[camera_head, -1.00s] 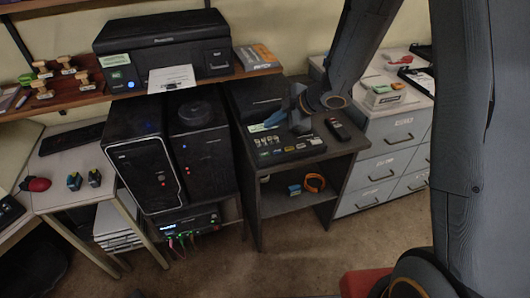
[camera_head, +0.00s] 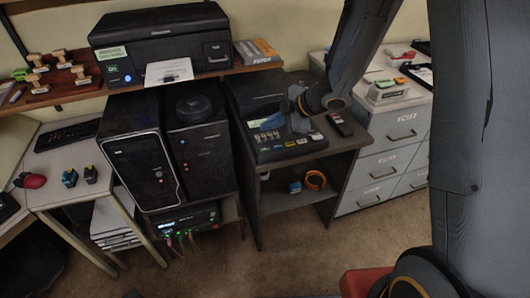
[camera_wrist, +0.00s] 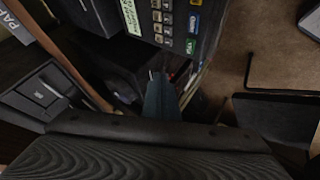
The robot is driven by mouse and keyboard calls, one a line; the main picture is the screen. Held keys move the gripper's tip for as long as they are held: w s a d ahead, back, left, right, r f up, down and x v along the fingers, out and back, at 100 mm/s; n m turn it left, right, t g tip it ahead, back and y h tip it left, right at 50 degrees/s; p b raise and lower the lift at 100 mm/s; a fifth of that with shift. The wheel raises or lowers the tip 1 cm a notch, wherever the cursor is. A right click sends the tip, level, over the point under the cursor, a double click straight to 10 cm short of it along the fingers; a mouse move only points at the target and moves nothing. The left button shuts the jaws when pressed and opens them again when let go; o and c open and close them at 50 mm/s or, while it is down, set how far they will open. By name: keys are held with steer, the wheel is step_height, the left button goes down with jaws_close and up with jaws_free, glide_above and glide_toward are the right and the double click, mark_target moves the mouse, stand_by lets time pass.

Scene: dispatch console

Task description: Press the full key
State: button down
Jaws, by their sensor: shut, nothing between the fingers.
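The key device (camera_head: 262,156) is a dark console on the dark side table, with a light display, rows of small keys and a few coloured keys at its front. In the wrist view its panel (camera_wrist: 207,42) is at the top, with a green-lit display, grey keys, a blue key (camera_wrist: 193,22) and a green key (camera_wrist: 190,46). I cannot read which key is the full key. My gripper (camera_head: 266,124) is shut and empty, over the device's panel. In the wrist view the fingers (camera_wrist: 160,82) point toward the panel's lower edge; I cannot tell whether they touch it.
A black handset (camera_head: 340,125) lies right of the device on the side table (camera_head: 350,142). The printer (camera_head: 162,42) stands on the wooden shelf to the left, above two dark computer towers (camera_head: 141,165). Grey drawers (camera_head: 390,150) stand to the right.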

mark_target(265, 150)
step_height(265, 150, down, 4)
steer(key=b, duration=0.3)
steer(key=shift+b, duration=0.35)
steer(key=shift+f+b, duration=0.85)
steer(key=shift+f, duration=0.4)
stand_by(0.6)
steer(key=shift+f, duration=0.4)
steer(key=shift+f+b, duration=0.3)
stand_by(0.6)
stand_by(0.3)
steer(key=shift+r+p, duration=0.75)
steer(key=shift+p, duration=0.15)
steer(key=shift+r, duration=0.1)
